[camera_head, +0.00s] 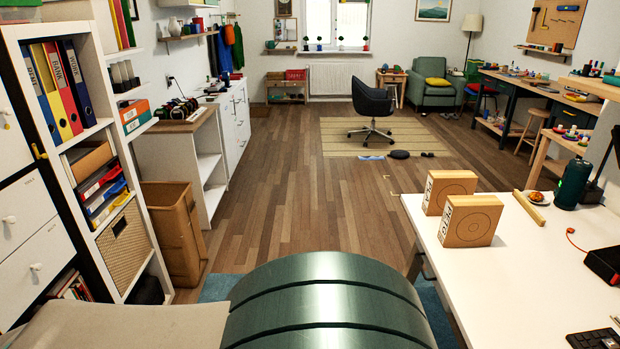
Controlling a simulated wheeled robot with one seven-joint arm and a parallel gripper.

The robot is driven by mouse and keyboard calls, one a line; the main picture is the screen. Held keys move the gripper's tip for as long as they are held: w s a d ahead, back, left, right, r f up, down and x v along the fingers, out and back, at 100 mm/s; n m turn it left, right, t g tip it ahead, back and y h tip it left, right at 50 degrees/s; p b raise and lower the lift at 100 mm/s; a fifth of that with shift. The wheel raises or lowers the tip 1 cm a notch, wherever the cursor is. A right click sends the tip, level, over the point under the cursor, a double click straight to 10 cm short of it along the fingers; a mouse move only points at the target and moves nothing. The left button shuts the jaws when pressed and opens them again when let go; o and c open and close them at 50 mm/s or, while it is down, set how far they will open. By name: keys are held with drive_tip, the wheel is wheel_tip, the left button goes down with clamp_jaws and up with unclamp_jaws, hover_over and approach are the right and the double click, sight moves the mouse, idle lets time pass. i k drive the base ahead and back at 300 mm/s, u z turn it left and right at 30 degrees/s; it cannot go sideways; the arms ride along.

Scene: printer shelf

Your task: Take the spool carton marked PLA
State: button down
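Two brown spool cartons stand upright on the white table at the right, each with a circle drawn on its broad front face. The nearer carton (473,222) stands a little to the right of and in front of the farther carton (453,185), and hides part of it. Both have dark lettering on their narrow left sides, too small and slanted for me to read surely, so I cannot tell which is marked PLA. My gripper is not in view.
Shelves (105,150) and a cardboard box (176,235) stand at left. The middle floor (290,190) is clear.

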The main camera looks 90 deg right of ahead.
sight(440, 183)
drive_tip(key=i, duration=0.25)
drive_tip(key=z, duration=4.45)
drive_tip(key=i, duration=1.35)
drive_tip(key=u, duration=0.75)
drive_tip(key=i, duration=0.55)
drive_tip(key=u, duration=0.45)
